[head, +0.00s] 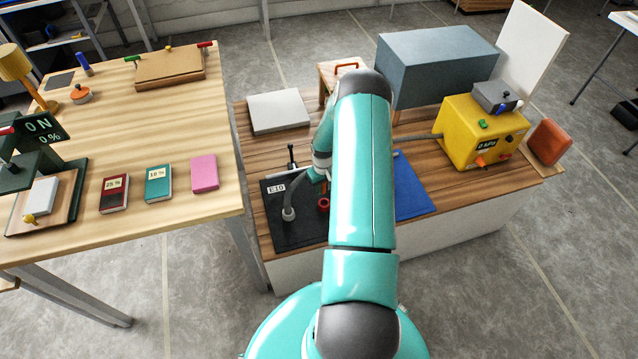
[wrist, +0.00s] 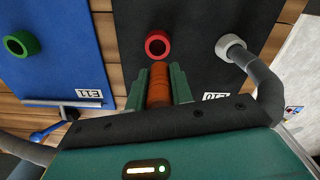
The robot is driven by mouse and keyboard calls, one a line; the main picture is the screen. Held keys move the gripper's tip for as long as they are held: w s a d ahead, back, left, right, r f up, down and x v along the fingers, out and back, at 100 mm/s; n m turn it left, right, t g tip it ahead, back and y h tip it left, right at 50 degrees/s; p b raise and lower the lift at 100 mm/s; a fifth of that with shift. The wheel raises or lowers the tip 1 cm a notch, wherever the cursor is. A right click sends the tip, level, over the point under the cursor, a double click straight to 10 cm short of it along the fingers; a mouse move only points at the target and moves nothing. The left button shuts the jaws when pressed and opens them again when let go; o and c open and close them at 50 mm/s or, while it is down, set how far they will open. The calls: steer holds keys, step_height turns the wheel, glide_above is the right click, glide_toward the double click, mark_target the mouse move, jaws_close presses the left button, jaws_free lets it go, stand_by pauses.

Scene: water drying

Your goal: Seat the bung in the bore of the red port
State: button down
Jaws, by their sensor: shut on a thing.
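My gripper (wrist: 158,76) shows in the wrist view with its two green fingers shut on the bung (wrist: 158,88), an orange-brown ridged cylinder. The red port (wrist: 158,43) is a red ring with a dark open bore, on a black panel. The bung's tip points at the port and shows just below its ring in the picture. I cannot tell the gap in depth, but the bore looks empty. In the head view the red port (head: 323,204) shows beside my arm, which hides most of the gripper and the bung.
A grey hose ends in a pale port (wrist: 230,46) right of the red port in the wrist view. A green port (wrist: 21,43) stands on the blue panel (wrist: 62,75). A yellow pump box (head: 480,132) and a blue-grey block (head: 435,65) stand farther right on the bench.

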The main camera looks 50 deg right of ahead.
steer(key=shift+s+d+r, duration=0.1)
steer(key=shift+s+r, duration=0.1)
steer(key=shift+s, duration=0.15)
steer(key=shift+w+f, duration=0.15)
steer(key=shift+f, duration=0.05)
steer(key=shift+s+r, duration=0.1)
steer(key=shift+s, duration=0.1)
steer(key=shift+f, duration=2.9)
steer(key=shift+f, duration=0.85)
steer(key=shift+r, duration=0.15)
steer(key=shift+r, duration=0.4)
steer(key=shift+f, duration=0.55)
stand_by(0.5)
